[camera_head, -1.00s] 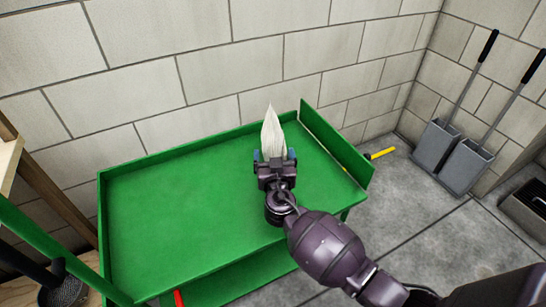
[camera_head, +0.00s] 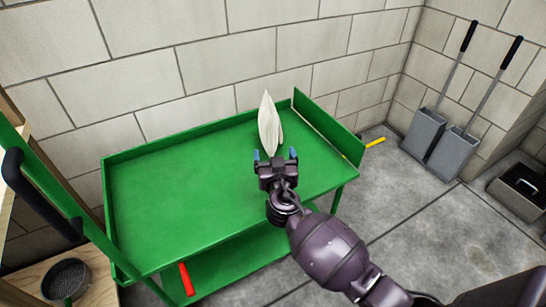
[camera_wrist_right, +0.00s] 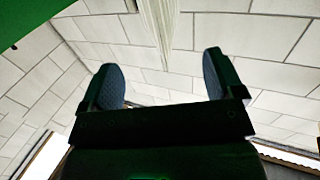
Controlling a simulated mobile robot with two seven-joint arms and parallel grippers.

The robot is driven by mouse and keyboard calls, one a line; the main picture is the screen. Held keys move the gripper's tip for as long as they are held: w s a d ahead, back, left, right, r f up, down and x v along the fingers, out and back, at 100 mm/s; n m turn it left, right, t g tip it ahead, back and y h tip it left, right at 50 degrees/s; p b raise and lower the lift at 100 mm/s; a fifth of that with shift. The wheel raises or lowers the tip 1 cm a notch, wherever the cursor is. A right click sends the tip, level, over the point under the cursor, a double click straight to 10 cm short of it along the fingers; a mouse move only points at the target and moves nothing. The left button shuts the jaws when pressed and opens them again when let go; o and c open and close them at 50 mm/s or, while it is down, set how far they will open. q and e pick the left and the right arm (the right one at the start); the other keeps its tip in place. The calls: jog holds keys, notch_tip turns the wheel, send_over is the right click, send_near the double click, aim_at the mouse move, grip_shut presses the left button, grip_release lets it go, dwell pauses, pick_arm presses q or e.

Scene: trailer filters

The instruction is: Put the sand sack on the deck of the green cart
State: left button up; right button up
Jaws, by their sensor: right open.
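The sand sack (camera_head: 268,125) is a pale, narrow, pointed bag. It stands upright on the deck of the green cart (camera_head: 185,205), near the back edge and towards the right end. It also shows at the top of the right wrist view (camera_wrist_right: 158,25). My right gripper (camera_head: 275,155) is open just in front of the sack, with its blue fingertips spread. My left gripper is not in view.
The block wall (camera_head: 200,70) stands close behind the cart. The deck left of the sack is bare. A red object (camera_head: 187,279) shows at the lower shelf, and a yellow one (camera_head: 375,142) beyond the right end. Two grey long-handled dustpans (camera_head: 440,140) stand at the right wall.

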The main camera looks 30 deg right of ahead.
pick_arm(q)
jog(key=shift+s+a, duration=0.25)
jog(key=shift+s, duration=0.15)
pick_arm(e)
jog(key=shift+s+a, duration=0.15)
jog(key=shift+s, duration=0.3)
pick_arm(q)
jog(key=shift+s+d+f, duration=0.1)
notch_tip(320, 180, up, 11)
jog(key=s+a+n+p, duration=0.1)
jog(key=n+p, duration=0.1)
jog(key=p, duration=1.7)
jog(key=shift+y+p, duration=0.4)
pick_arm(e)
jog(key=s+r+n+g+y, duration=0.1)
jog(key=s+r+g+y, duration=0.1)
jog(key=s, duration=1.3)
jog(key=s+d+r+n+g+y, duration=0.1)
jog(key=s+r+n+g+y, duration=0.1)
jog(key=s, duration=1.4)
jog(key=s+r+n+g+y, duration=0.2)
jog(key=s+r, duration=0.2)
jog(key=s, duration=1.2)
jog(key=shift+s+d+r, duration=0.15)
jog(key=shift+d+r, duration=0.1)
